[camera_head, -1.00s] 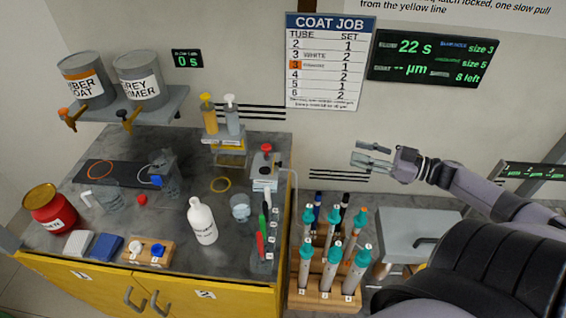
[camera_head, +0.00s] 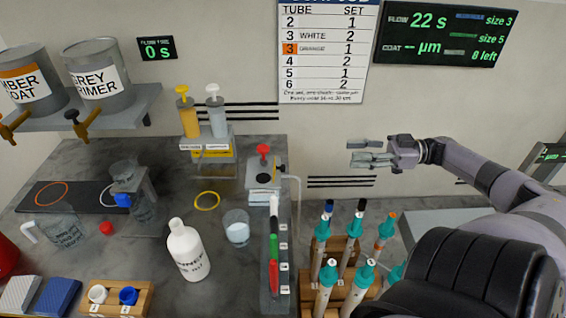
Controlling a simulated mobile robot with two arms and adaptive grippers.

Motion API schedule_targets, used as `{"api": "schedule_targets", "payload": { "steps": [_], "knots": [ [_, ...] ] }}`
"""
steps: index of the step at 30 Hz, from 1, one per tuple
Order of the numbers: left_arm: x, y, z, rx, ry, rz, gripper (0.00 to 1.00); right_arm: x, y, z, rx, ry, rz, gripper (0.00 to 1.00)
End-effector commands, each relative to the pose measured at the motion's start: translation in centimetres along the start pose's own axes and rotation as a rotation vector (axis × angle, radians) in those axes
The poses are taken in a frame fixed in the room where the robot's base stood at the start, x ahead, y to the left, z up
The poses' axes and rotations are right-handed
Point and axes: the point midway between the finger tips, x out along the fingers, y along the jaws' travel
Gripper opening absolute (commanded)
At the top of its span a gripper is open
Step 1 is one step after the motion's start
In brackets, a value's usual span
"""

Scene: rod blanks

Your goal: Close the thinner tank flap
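My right gripper (camera_head: 370,152) is in the air in front of the back wall, right of the bench, pointing left. Its two fingers are apart, with nothing between them. A grey flat-topped box (camera_head: 422,220) stands below and behind my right arm, partly hidden by it. I cannot tell whether it is the thinner tank, and no flap can be made out clearly. My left gripper is not in view.
The bench (camera_head: 190,245) carries a white bottle (camera_head: 188,250), a glass beaker (camera_head: 236,228), a pump unit (camera_head: 264,180) and tubes. Racked teal-capped tubes (camera_head: 328,275) stand right of it. Two tanks (camera_head: 98,75) sit on a shelf at upper left.

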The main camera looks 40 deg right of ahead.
Motion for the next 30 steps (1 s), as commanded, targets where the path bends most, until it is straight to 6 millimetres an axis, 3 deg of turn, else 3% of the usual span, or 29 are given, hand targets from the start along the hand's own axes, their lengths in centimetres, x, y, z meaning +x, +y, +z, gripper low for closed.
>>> {"api": "schedule_targets", "payload": {
  "steps": [1, 4, 9, 14, 30],
  "knots": [
    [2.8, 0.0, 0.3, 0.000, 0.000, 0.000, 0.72, 0.0, 0.0, 2.8, -0.001, 0.000, 0.000, 0.39],
    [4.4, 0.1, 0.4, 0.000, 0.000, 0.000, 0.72, 0.0, 0.0, 4.4, -0.001, 0.000, 0.000, 0.39],
    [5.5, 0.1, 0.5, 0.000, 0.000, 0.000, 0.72, 0.1, 0.0, 5.5, -0.001, 0.001, 0.000, 0.39],
    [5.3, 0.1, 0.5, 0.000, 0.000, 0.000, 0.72, 1.0, 0.0, 5.3, -0.001, 0.002, -0.001, 0.39],
    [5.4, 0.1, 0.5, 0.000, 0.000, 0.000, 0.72, 12.1, -0.1, 5.2, -0.004, 0.005, -0.004, 0.39]
  ]
}}
